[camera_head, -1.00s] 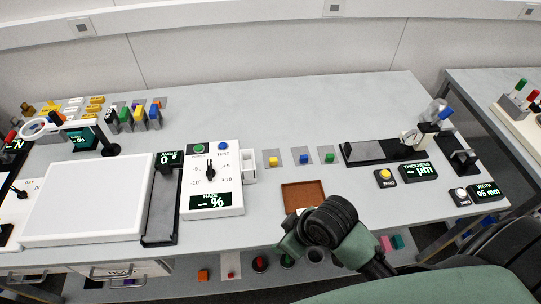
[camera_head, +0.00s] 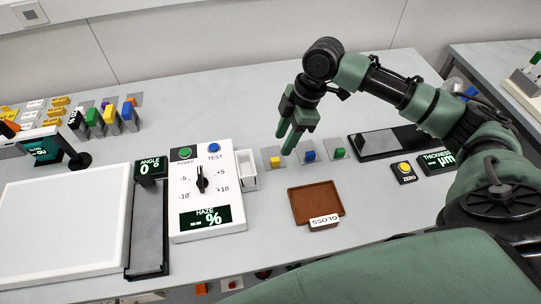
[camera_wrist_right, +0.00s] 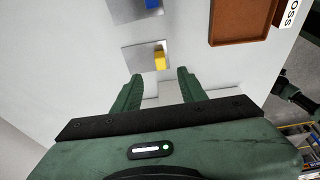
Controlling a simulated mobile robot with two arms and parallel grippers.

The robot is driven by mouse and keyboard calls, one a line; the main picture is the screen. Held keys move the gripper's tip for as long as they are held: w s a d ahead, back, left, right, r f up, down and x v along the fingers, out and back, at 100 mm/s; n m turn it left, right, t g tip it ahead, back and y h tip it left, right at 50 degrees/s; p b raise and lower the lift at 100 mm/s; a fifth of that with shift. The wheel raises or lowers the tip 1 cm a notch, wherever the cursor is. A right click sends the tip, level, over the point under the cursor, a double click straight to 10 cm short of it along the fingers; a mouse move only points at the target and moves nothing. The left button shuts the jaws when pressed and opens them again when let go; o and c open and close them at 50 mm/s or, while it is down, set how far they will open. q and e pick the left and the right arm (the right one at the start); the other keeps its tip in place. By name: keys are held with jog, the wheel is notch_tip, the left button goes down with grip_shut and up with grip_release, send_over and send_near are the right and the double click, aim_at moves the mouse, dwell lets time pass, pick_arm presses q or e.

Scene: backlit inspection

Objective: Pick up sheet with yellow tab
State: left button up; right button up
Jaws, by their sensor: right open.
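The sheet with the yellow tab (camera_head: 275,162) is a small grey square lying on the bench, just right of the haze meter, with a yellow block standing on it. In the right wrist view the yellow tab (camera_wrist_right: 160,58) is just beyond the fingertips, roughly centred between them. My right gripper (camera_head: 287,143) points down above and slightly behind the tabbed sheets. Its two green fingers (camera_wrist_right: 160,80) are apart with nothing between them. The gap in height to the tab is hard to judge. My left gripper is not in view.
Sheets with a blue tab (camera_head: 309,155) and a green tab (camera_head: 340,153) lie to the right in the same row. The haze meter (camera_head: 205,190) and its white holder (camera_head: 246,170) stand close on the left. A brown tray (camera_head: 315,203) lies in front.

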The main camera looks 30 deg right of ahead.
aim_at(276, 159)
jog(key=x, duration=0.2)
jog(key=shift+s+a+f+p, duration=0.1)
jog(key=shift+a+f+p, duration=0.05)
jog(key=shift+f+p, duration=0.25)
jog(key=p+x, duration=0.1)
jog(key=x, duration=0.2)
jog(key=shift+f, duration=0.7)
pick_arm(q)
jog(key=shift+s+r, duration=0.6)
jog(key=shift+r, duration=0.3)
pick_arm(e)
grip_shut()
